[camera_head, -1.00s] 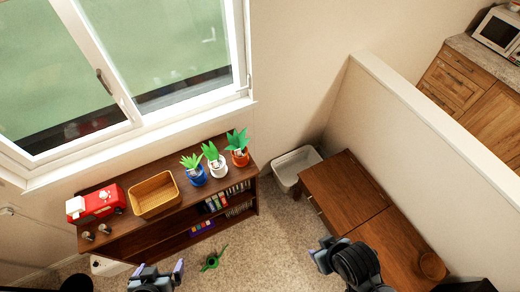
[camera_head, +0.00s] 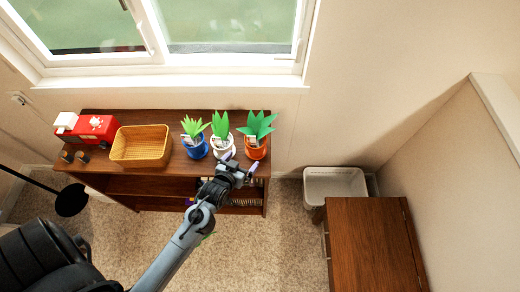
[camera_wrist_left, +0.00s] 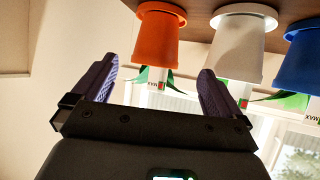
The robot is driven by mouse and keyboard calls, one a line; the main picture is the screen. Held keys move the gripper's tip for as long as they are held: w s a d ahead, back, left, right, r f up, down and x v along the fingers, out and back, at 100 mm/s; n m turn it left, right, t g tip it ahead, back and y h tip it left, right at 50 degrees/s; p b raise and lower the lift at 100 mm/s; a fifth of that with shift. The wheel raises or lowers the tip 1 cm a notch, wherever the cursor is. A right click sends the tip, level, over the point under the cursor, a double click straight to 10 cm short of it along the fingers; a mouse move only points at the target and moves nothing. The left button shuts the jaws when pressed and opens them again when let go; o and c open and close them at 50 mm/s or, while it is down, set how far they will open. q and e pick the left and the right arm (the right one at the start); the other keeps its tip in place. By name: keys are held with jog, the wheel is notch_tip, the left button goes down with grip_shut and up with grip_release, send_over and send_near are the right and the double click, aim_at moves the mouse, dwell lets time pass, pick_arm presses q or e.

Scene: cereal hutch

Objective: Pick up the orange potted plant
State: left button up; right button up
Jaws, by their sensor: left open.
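The orange potted plant (camera_head: 256,151) stands upright at the right end of the dark wooden shelf top, with broad green leaves and a small white tag. My left gripper (camera_head: 240,164) is open and empty at the shelf's front edge, just in front of the orange and white pots. In the left wrist view, which is upside down, the orange pot (camera_wrist_left: 159,38) shows beyond and between the two open fingers (camera_wrist_left: 159,70). I see no finger touching it. My right gripper is not in view.
The white potted plant (camera_head: 222,145) stands close beside the orange one, then the blue potted plant (camera_head: 195,147). A yellow basket (camera_head: 141,146) and red toy truck (camera_head: 96,129) are farther left. A window is behind. A white bin (camera_head: 335,184) and wooden cabinet (camera_head: 372,245) stand right.

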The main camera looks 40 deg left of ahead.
aim_at(251, 149)
pick_arm(q)
jog(key=x, duration=0.4)
jog(key=shift+w+d+r, duration=0.15)
jog(key=shift+r, duration=0.1)
jog(key=shift+b+x, duration=0.45)
jog(key=shift+x, duration=2.85)
jog(key=shift+w+r, duration=0.1)
jog(key=shift+r, duration=0.1)
jog(key=shift+r, duration=0.1)
jog(key=c, duration=1.1)
